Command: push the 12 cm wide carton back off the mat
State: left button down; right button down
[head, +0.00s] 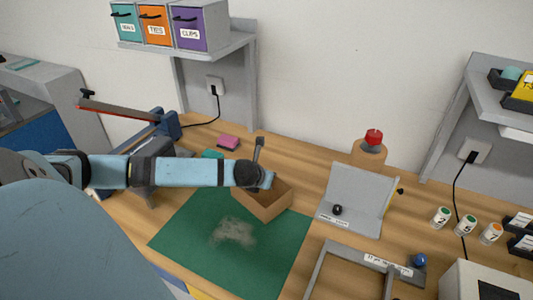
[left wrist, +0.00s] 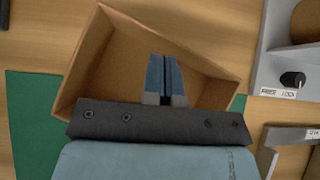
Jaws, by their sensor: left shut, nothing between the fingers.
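The carton (head: 270,207) is an open-topped brown box. It sits across the back edge of the green mat (head: 190,232), partly over the mat and partly over bare wood. In the left wrist view the carton (left wrist: 205,64) lies askew, with the mat (left wrist: 32,130) showing at its near side and wood beyond. My left gripper (head: 268,180) is at the carton in the head view, pointing down. Its fingers (left wrist: 163,58) are shut and empty, seen over the carton's opening; I cannot tell whether they touch a wall. My right gripper is out of view.
A grey stand (head: 352,197) with a black knob is right of the carton. A grey frame (head: 350,262) lies at the front right. A pale smudge (head: 233,232) marks the mat. Bare wood lies behind the carton.

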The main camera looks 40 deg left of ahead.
pick_arm(q)
jog(key=shift+w+a, duration=0.2)
jog(key=shift+w, duration=0.5)
jog(key=shift+w, duration=0.1)
jog(key=w+a+p, duration=0.1)
jog(key=w, duration=0.2)
jog(key=w+a+p, duration=0.1)
jog(key=w, duration=0.2)
jog(key=w+p, duration=0.1)
jog(key=w, duration=0.2)
jog(key=shift+w+a, duration=0.3)
jog(key=shift+a, duration=0.1)
jog(key=shift+w+a, duration=0.2)
jog(key=shift+w, duration=0.35)
jog(key=shift+s, duration=0.1)
